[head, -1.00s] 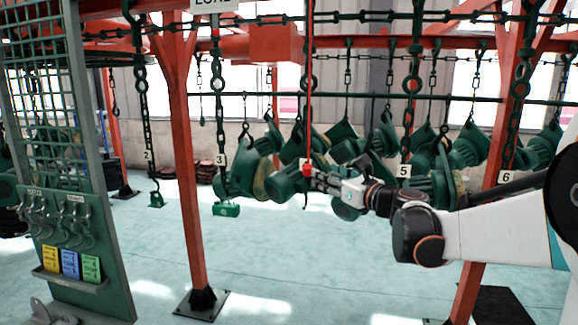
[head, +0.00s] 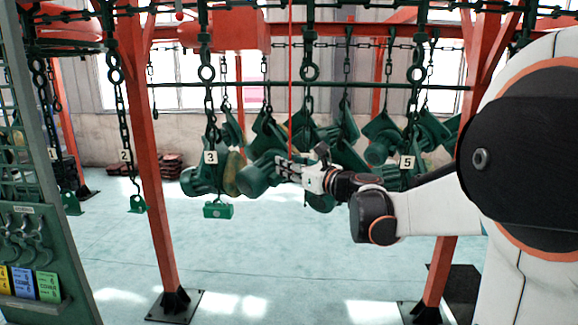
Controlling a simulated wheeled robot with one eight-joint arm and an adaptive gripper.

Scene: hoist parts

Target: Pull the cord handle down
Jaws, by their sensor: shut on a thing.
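The thin red cord (head: 290,90) hangs straight down from above the top of the picture, near the middle of the head view. It ends at my gripper (head: 287,167). My gripper is shut around the cord's lower end. The handle there is hidden by the fingers or too small to make out. My arm reaches in from the right. The dark green hoist parts hang close behind the gripper.
Green hoist bodies on chains hang around the gripper, with number plates 3 (head: 210,157) and 5 (head: 407,162). Orange posts (head: 150,170) stand to either side. A green tool board (head: 40,150) is at the left. The pale floor (head: 290,270) in front is open.

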